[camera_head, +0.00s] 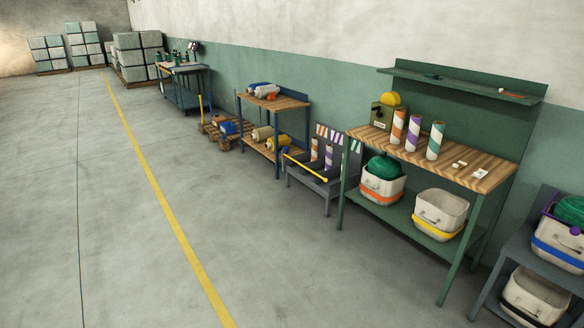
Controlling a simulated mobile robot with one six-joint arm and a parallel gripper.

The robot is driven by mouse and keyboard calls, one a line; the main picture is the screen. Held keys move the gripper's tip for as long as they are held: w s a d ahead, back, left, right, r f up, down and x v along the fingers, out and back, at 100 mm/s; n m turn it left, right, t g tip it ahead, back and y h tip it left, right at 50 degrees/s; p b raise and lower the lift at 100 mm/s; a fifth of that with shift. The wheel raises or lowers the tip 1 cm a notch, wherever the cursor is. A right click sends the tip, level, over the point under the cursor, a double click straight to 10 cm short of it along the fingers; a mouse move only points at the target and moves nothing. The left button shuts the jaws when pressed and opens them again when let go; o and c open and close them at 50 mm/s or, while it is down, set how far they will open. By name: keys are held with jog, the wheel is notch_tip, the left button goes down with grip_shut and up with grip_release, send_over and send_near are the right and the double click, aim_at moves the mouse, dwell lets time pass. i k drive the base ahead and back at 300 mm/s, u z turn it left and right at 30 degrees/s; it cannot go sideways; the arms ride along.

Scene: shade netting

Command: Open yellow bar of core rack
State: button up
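The core rack (333,187) is a low dark grey stand on the floor against the wall, right of the picture's middle. Its yellow bar (305,167) runs slantwise across the front, from upper left to lower right. Striped cores in purple and white (328,157) and other colours stand in the rack behind the bar. The bar's end fittings are too small to make out. My gripper is not in view.
A green workbench (478,172) with striped tubes and bins stands right of the rack. A blue-legged shelf (274,105) with rolls stands left of it. Bins on a grey stand (487,278) are at lower right. The floor (240,220) in front of the rack is clear.

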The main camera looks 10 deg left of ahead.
aim_at(326, 180)
jog(key=u, duration=0.5)
jog(key=i, duration=0.6)
jog(key=u, duration=0.65)
jog(key=i, duration=1.6)
jog(key=z, duration=0.65)
jog(key=i, duration=1.05)
jog(key=z, duration=1.6)
jog(key=k, duration=0.1)
jog(key=u, duration=2.3)
